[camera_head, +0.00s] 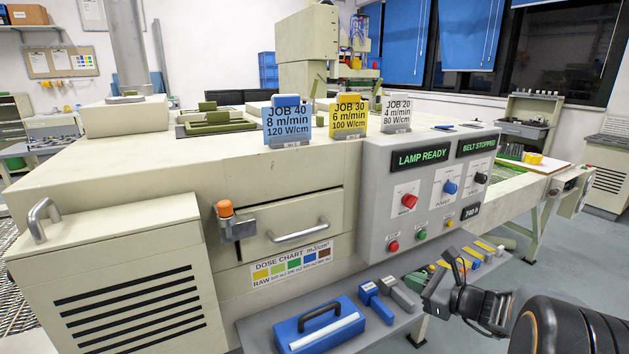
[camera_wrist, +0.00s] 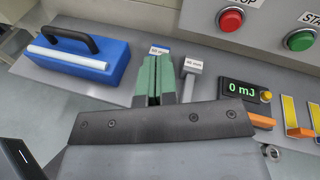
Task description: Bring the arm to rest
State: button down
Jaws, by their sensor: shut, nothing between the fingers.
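My gripper (camera_head: 434,291) is at the lower right in the head view, over the grey shelf (camera_head: 255,335) along the front of the cream machine. In the wrist view its two green fingers (camera_wrist: 159,76) are together with nothing held between them. A blue block (camera_wrist: 75,66) with a black handle and white roller lies on the shelf to the left. I cannot tell whether the fingers touch anything.
A meter reading 0 mJ (camera_wrist: 245,94) and yellow strips (camera_wrist: 290,112) lie right of the fingers. The control panel (camera_head: 425,190) with red and green buttons rises behind, reading LAMP READY and BELT STOPPED. Job cards (camera_head: 288,122) stand on top. Open floor (camera_head: 560,262) is at the right.

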jog(key=s+a+r+n+g+p, duration=0.5)
jog(key=s+a+r+n+g, duration=0.15)
jog(key=a+n, duration=0.25)
jog(key=s+r+n+g+h+p, duration=0.2)
jog(key=s+r+n+h+p, duration=0.6)
jog(key=n, duration=0.8)
jog(key=s+h+p, duration=0.1)
jog(key=s+p, duration=0.2)
jog(key=shift+a+r+n+h, duration=0.2)
jog(key=shift+r+n+h, duration=0.1)
jog(key=shift+h, duration=0.1)
jog(key=shift+a, duration=0.15)
